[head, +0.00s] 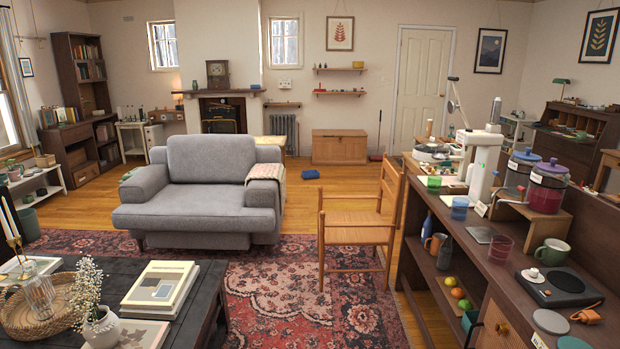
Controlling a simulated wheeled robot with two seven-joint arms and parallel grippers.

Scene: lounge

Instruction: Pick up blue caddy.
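No thing in the head view is clearly a blue caddy. A small blue object (310,174) lies low on the wood floor beyond the wooden armchair, right of the grey armchair. It is too small to tell if it is a caddy. Another small dark blue item (41,191) sits on the low white shelf at the far left, also too small to make out. Neither of my grippers shows in the view.
A grey armchair (205,190) and a wooden armchair (358,225) stand on the patterned rug (300,290). A dark coffee table (205,300) is front left. A long cluttered counter (465,240) fills the right. Wood floor (300,200) is open between the chairs.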

